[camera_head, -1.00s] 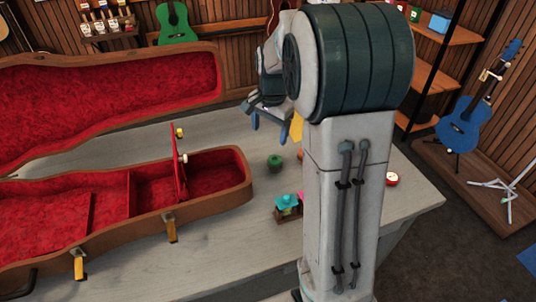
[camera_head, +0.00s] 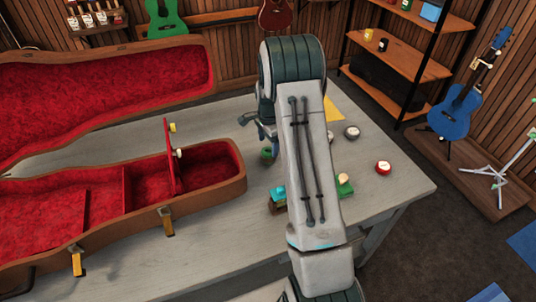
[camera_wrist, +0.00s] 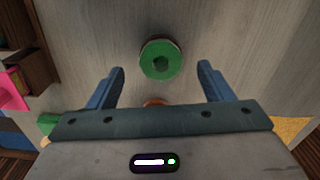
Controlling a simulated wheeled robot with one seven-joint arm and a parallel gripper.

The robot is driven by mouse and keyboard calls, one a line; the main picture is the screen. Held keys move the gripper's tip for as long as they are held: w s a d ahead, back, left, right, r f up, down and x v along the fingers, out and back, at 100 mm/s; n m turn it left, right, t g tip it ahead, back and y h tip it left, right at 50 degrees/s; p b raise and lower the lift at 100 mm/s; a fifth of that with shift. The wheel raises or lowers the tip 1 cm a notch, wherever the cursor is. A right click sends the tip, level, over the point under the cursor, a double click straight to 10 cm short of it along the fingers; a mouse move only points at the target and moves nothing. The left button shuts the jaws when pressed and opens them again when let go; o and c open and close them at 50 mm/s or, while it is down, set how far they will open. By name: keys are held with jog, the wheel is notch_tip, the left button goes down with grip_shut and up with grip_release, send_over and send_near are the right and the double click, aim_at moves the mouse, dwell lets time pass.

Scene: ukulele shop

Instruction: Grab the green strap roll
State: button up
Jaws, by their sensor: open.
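In the head view the green roll (camera_head: 267,154) sits right of the open case, just below my gripper. My gripper (camera_wrist: 162,68) is open and empty. Its blue fingers appear to either side of the roll in the wrist view, with gaps on both sides. In the head view my gripper (camera_head: 261,128) hangs above the table near the roll. I cannot tell the exact height between them.
An open red-lined case (camera_head: 212,190) fills the table's left side. The table's front is clear.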

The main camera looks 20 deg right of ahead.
aim_at(269, 150)
jog(key=shift+w+d+f+p, duration=0.1)
jog(key=shift+f+p, duration=0.4)
jog(key=shift+f, duration=1)
jog(key=shift+d+f+p, duration=0.1)
jog(key=shift+f+p, duration=0.4)
jog(key=shift+f, duration=1)
jog(key=c, duration=1.1)
